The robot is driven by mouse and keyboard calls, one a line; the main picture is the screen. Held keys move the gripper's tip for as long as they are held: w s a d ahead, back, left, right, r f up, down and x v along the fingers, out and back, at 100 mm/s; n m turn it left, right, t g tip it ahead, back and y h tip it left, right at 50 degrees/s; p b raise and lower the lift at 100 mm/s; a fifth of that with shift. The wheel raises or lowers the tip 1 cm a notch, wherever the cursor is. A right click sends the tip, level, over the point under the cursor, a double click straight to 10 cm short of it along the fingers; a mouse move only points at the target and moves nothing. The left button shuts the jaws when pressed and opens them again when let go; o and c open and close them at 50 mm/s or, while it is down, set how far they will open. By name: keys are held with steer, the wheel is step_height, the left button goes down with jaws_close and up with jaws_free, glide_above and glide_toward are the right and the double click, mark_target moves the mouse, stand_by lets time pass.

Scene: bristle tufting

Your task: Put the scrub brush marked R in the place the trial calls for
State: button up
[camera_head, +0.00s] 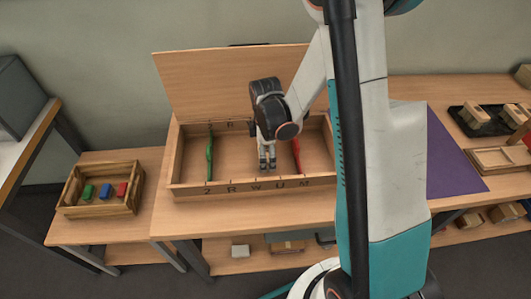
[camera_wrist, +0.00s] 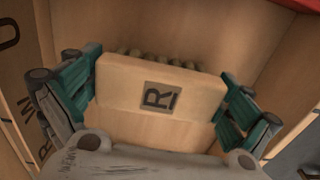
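The scrub brush marked R (camera_wrist: 160,95) is a pale wooden block with a dark underlined R label and a row of bristle tufts along its far edge. In the wrist view it lies between the teal fingers of my gripper (camera_wrist: 162,92), which touch both its ends. In the head view my gripper (camera_head: 267,163) points down inside the open wooden box (camera_head: 250,184), near its middle; the brush cannot be made out there. The box's front wall carries the marks 2, R, W, U and M. Whether the brush rests on the box floor cannot be told.
A green strip (camera_head: 209,158) and a red strip (camera_head: 297,157) stand in the box, either side of my gripper. The raised lid (camera_head: 215,80) is behind. A purple mat (camera_head: 455,165) and a black tray (camera_head: 465,120) with blocks lie right; a small crate (camera_head: 90,210) stands left.

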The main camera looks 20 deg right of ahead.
stand_by(0.3)
step_height(320, 180, up, 12)
steer(key=p, duration=0.4)
steer(key=shift+f, duration=0.15)
steer(key=s+a+r+m+t, duration=0.2)
steer(key=s+r+m+t, duration=0.1)
steer(key=s+r+m, duration=0.4)
steer(key=s+a+r+m+t, duration=0.1)
steer(key=s+r+m+t, duration=0.3)
steer(key=s+r+m, duration=0.3)
steer(key=shift+s+a+r, duration=0.35)
steer(key=shift+s+r, duration=0.5)
steer(key=shift+r, duration=1.2)
